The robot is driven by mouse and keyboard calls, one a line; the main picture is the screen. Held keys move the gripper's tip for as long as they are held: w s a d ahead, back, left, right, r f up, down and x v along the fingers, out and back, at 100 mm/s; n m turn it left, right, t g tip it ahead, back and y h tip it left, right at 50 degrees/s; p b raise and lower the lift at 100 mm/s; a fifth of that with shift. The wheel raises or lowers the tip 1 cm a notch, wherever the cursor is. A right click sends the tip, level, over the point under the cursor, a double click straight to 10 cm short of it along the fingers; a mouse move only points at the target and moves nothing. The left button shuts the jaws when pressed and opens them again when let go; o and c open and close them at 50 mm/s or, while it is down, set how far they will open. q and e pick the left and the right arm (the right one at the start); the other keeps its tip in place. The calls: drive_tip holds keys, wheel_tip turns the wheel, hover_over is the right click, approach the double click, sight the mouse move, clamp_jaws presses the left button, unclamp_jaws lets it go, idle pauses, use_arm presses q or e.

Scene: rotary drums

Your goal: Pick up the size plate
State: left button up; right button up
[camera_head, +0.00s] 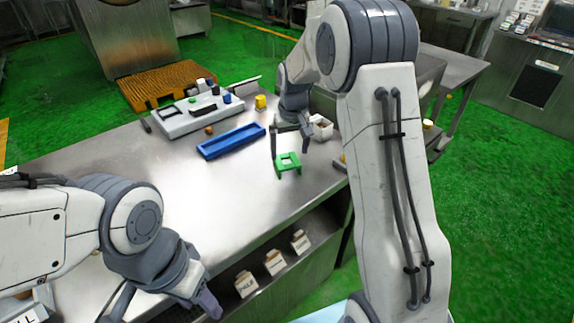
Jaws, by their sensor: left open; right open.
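A small green plate with a square opening (288,164), which looks like the size plate, is on the metal table near its right front edge. My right gripper (290,150) is open over the green plate, one finger near its left side and the other near its right. I cannot tell whether the fingers touch it. My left gripper (163,308) is open and empty at the bottom of the view, in front of the table.
A blue tray (231,142) lies behind and left of the green plate. A grey fixture (190,120) with small parts and a yellow block (260,102) stand further back. Labelled boxes (274,262) sit on a shelf below. The table's (180,185) left middle is clear.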

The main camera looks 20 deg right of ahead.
sight(287, 165)
drive_tip(key=shift+w+a+f+p, duration=0.15)
drive_tip(key=shift+w+f, duration=0.1)
drive_tip(key=shift+f, duration=0.7)
drive_tip(key=shift+w+d+f+p, duration=0.1)
drive_tip(key=shift+w+f, duration=0.1)
drive_tip(key=shift+f, duration=0.8)
drive_tip(key=shift+w+a+f+p, duration=0.15)
drive_tip(key=shift+w+f, duration=0.1)
drive_tip(key=shift+f, duration=0.7)
drive_tip(key=shift+d, duration=0.1)
drive_tip(key=c, duration=1.2)
drive_tip(key=shift+r, duration=0.1)
